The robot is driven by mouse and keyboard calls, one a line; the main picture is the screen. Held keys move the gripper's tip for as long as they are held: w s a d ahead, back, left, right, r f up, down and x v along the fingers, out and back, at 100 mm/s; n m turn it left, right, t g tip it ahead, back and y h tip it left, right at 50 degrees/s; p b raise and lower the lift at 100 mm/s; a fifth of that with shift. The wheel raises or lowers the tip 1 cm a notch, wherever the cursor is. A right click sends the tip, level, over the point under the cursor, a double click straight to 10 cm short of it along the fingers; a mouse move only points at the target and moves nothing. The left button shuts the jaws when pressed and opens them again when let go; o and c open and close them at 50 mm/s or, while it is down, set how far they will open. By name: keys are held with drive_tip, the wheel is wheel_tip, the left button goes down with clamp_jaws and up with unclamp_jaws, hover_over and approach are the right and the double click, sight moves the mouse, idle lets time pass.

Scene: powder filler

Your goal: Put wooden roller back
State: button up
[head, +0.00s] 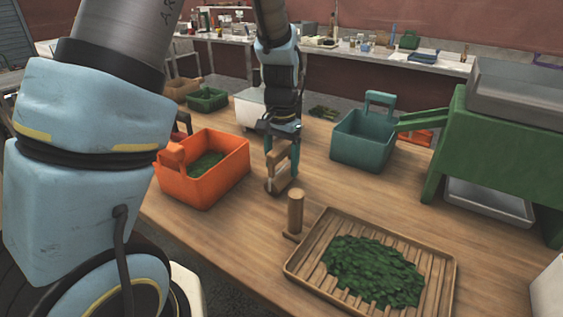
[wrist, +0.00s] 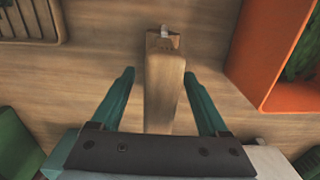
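A wooden piece (head: 277,172) with a top bar and a flat foot stands on the table under my gripper (head: 281,163). In the wrist view the wooden piece (wrist: 163,90) lies between the two teal fingers, with a small metal bit at its far end. Clear gaps show on both sides, so my gripper is open around it and not gripping. An upright wooden cylinder (head: 295,210) on a small base stands just in front, beside the tray. I cannot tell for sure which of the two wooden pieces is the roller.
A slatted wooden tray (head: 297,268) with green leaves lies at the front. An orange basket (head: 205,183) is left of my gripper. A teal basket (head: 362,140) and a green machine (head: 500,150) stand to the right.

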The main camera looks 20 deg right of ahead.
drive_tip(key=shift+r, duration=0.1)
wheel_tip(320, 180, up, 12)
drive_tip(key=shift+r+b, duration=0.1)
drive_tip(key=shift+b, duration=0.9)
